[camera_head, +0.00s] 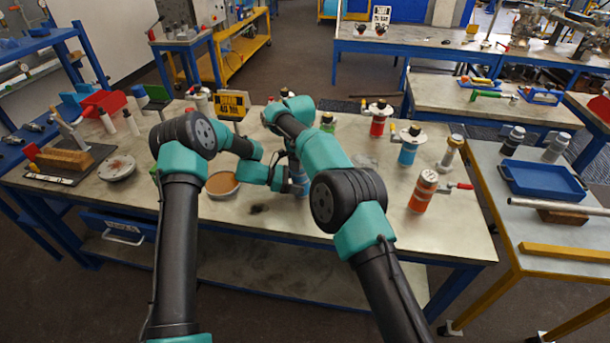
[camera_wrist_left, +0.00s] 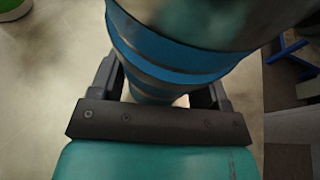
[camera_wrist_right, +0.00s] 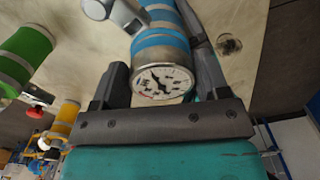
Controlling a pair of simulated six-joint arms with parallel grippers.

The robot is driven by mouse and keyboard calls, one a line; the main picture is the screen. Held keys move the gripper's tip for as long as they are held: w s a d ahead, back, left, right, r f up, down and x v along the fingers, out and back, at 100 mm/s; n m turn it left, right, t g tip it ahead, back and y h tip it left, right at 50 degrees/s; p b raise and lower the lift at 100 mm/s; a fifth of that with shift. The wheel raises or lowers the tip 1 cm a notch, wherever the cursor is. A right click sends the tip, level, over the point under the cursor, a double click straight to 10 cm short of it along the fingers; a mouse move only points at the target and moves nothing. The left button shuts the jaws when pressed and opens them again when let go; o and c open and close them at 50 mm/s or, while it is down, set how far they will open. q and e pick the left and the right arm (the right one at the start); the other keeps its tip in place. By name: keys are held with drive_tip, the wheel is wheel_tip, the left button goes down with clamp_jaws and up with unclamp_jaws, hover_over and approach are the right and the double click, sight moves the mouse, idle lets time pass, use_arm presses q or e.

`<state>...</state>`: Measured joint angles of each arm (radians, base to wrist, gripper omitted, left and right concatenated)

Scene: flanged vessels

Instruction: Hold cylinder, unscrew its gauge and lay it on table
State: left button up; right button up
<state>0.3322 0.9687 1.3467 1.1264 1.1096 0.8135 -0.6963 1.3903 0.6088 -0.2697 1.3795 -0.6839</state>
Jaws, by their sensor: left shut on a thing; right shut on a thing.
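The blue-banded cylinder (camera_head: 299,178) stands near the table's middle, mostly hidden behind my arms. My left gripper (camera_head: 288,181) is shut on its body, and the left wrist view shows the banded cylinder (camera_wrist_left: 170,62) between the fingers. The right wrist view shows a round gauge (camera_wrist_right: 163,83) with a white dial and dark needle at the end of the cylinder (camera_wrist_right: 160,38). My right gripper (camera_wrist_right: 160,78) has its fingers on both sides of the gauge and is shut on it. The gauge is hidden in the head view.
The work table (camera_head: 345,228) has bare room at its front right. A tan round dish (camera_head: 222,184) lies left of the cylinder. Red (camera_head: 378,122), blue (camera_head: 408,150) and orange (camera_head: 423,190) vessels stand to the right, and a green one (camera_head: 328,122) behind.

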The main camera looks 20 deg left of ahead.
drive_tip(key=shift+w+d+n, duration=0.1)
drive_tip(key=shift+n, duration=1.2)
drive_tip(key=o, duration=0.9)
